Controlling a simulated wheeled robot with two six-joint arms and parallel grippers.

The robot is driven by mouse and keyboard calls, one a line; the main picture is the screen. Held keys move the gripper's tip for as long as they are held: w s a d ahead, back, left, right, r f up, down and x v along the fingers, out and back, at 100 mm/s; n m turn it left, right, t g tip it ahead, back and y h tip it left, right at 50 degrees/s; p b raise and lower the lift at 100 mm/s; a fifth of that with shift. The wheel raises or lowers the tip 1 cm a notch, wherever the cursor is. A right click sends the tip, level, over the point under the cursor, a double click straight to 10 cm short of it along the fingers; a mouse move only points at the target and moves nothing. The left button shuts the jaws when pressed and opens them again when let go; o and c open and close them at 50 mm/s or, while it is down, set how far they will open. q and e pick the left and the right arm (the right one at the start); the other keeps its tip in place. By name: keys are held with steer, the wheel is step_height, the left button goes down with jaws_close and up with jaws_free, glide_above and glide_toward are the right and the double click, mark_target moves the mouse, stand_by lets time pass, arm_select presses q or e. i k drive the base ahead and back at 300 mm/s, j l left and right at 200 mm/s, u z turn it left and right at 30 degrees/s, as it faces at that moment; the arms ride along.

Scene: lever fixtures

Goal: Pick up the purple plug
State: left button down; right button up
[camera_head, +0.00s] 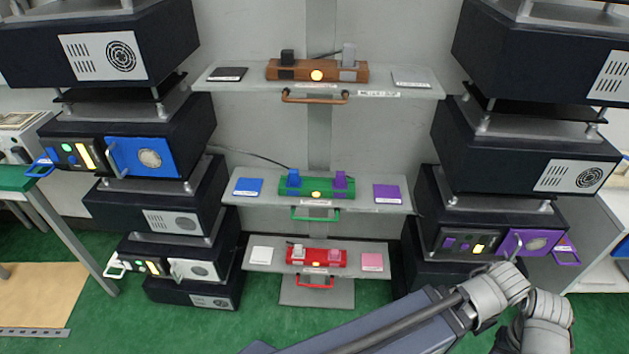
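The purple plug (340,180) stands upright in the right part of the green power strip (316,188) on the middle shelf. A blue plug (294,179) stands in the left part of the same strip. A purple square pad (388,193) lies on the shelf to the right of the strip, and a blue pad (248,187) lies to its left. One of my arms crosses the lower right of the view, well below and to the right of the purple plug. I see no gripper fingers, and nothing touches the plug.
The upper shelf (224,88) holds a brown strip (317,71) with a black and a grey plug. The lower shelf holds a red strip (316,257). Dark equipment stacks flank the shelves. A green handle (314,215) sticks out below the middle strip.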

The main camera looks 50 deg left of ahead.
mark_target(340, 176)
steer(key=u, duration=1.45)
steer(key=l+z, duration=0.15)
steer(key=l, duration=0.25)
steer(key=i+l+z, duration=0.15)
steer(key=l, duration=0.25)
steer(key=l+z, duration=0.15)
steer(key=l, duration=0.25)
steer(key=i, duration=0.05)
